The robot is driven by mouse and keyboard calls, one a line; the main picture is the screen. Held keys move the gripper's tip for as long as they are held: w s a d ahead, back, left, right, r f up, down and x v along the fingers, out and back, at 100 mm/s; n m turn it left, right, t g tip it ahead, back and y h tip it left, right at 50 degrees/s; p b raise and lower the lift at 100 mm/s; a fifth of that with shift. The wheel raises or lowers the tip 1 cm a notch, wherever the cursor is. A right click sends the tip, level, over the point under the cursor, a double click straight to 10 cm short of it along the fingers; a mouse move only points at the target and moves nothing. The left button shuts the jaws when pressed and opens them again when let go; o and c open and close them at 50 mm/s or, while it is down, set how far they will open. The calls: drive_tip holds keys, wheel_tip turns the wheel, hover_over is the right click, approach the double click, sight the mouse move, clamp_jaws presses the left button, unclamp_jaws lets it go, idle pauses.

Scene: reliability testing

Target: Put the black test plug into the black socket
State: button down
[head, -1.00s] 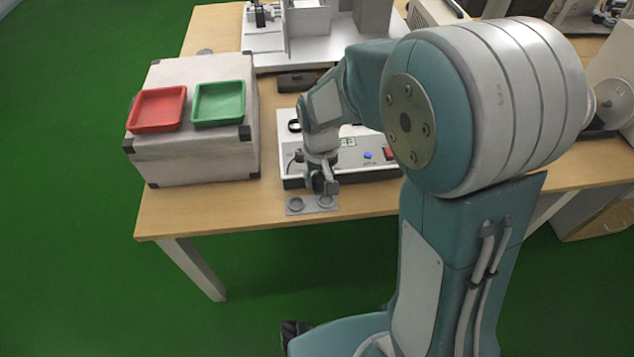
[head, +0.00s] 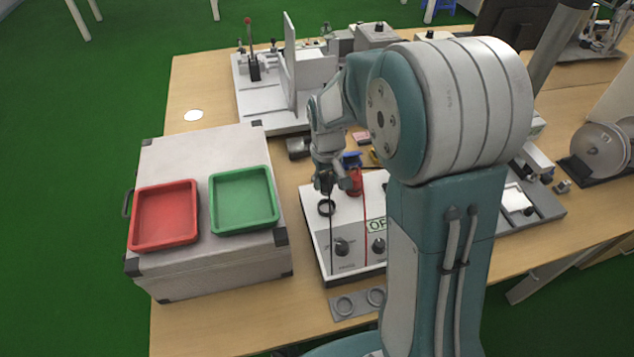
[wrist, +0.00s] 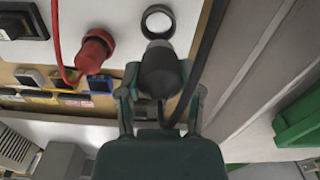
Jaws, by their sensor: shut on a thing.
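My gripper (head: 332,183) is shut on the black test plug (wrist: 160,72), which has a black cable running up beside it in the wrist view. The black socket (wrist: 158,21) is a black ring on the white test panel, just beyond the plug's tip in the wrist view. In the head view the socket (head: 326,207) lies just below my gripper. The plug looks close to the socket and outside it; I cannot tell whether they touch. A red plug (wrist: 95,50) with a red cable stands on the panel beside the socket.
A light case (head: 205,268) with a red tray (head: 165,243) and a green tray (head: 244,228) stands left of the panel. A grey plate with two rings (head: 334,306) lies at the front table edge. White equipment (head: 260,98) stands behind.

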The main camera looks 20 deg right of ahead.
drive_tip(key=shift+s+d+f, duration=0.1)
drive_tip(key=shift+d+f, duration=0.3)
drive_tip(key=shift+f, duration=0.15)
drive_tip(key=shift+a+f, duration=0.25)
drive_tip(key=shift+f, duration=0.85)
drive_tip(key=shift+a+f, duration=0.25)
drive_tip(key=shift+f, duration=0.8)
drive_tip(key=shift+d+f, duration=0.15)
drive_tip(key=shift+d, duration=0.2)
drive_tip(key=shift+a, duration=0.2)
drive_tip(key=shift+d, duration=0.15)
drive_tip(key=shift+f, duration=0.55)
drive_tip(key=c, duration=0.5)
unclamp_jaws()
drive_tip(key=shift+c, duration=0.2)
